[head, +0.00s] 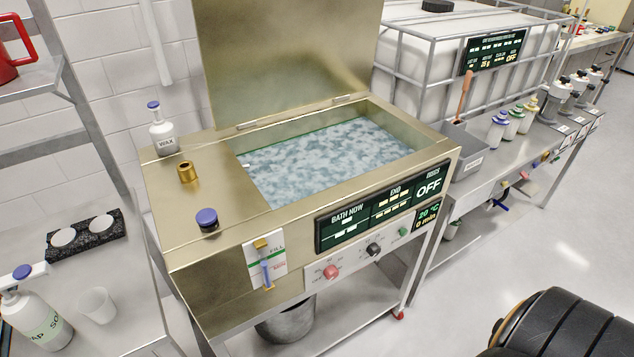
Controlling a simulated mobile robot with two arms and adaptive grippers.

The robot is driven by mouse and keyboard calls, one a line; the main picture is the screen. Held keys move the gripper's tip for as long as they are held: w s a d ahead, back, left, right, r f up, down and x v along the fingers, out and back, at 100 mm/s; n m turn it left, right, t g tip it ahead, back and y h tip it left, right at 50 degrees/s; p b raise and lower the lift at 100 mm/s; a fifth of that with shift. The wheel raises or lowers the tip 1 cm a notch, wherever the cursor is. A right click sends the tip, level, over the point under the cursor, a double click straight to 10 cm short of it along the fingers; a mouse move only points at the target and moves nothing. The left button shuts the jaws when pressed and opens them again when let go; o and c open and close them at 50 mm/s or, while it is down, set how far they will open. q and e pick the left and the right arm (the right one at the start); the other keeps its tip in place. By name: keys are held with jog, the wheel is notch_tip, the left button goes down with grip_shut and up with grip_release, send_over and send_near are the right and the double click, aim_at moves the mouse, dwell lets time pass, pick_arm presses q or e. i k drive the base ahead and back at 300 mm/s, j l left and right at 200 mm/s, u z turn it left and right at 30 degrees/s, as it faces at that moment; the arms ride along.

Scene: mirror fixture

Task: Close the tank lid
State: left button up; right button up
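The tank (190,262) is a brass-coloured metal box on a stand in the middle of the head view. Its basin holds cloudy blue-white liquid (325,158). The tank lid (285,55) is a flat brass-coloured panel joined by hinges (335,100) to the back edge of the opening. It stands open, raised up behind the basin, and its top edge is cut off by the frame. Neither of my grippers shows in this view.
A white bottle marked WAX (162,135), a brass fitting (187,172) and a blue-capped knob (207,219) stand on the tank's left top. A front panel (380,213) has displays and knobs. A grey box (468,150) stands close on the right. No object shows across the opening.

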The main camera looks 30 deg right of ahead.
aim_at(260, 58)
jog(key=l+z, duration=0.15)
jog(key=z, duration=0.25)
jog(key=i+l+z, duration=0.1)
jog(key=z, duration=0.35)
jog(key=i+l+z, duration=0.1)
jog(key=z, duration=0.3)
jog(key=i+z, duration=0.1)
jog(key=z, duration=0.3)
jog(key=i+l, duration=0.2)
jog(key=i, duration=0.1)
